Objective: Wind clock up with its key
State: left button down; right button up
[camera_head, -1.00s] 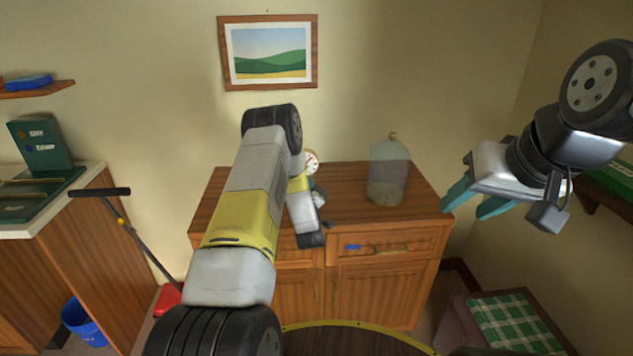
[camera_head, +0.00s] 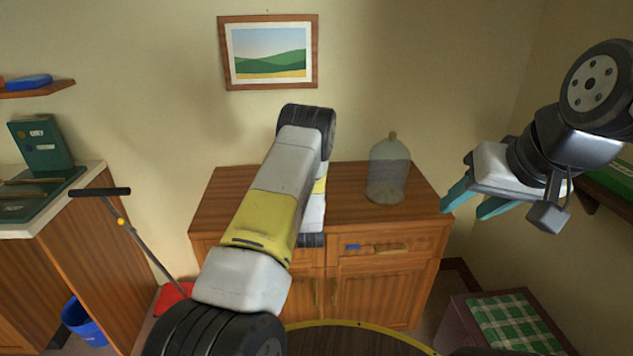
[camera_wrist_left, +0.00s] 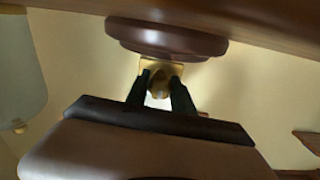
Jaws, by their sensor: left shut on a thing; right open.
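My left gripper (camera_wrist_left: 160,88) is shut on a small brass-coloured piece (camera_wrist_left: 158,84), which looks like the key. Its exact shape is mostly hidden between the dark fingers. Just beyond it in the left wrist view is a gold part (camera_wrist_left: 149,65) against a round-edged dark wooden base (camera_wrist_left: 165,38), seemingly the clock's; this view is upside down. In the head view my left arm hides the clock, the key and the left gripper. My right gripper (camera_head: 484,207) is open and empty, in the air to the right of the cabinet.
A glass dome (camera_head: 388,172) stands on the wooden cabinet (camera_head: 345,205), right of my left arm. A stool with a green checked cushion (camera_head: 512,322) is at lower right. A counter (camera_head: 75,195) stands left.

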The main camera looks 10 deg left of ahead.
pick_arm(q)
jog(key=shift+f+m, duration=0.1)
jog(key=shift+m, duration=0.4)
jog(key=c, duration=1.4)
grip_release()
jog(key=shift+o, duration=0.2)
jog(key=v, duration=0.8)
jog(key=shift+w, duration=0.1)
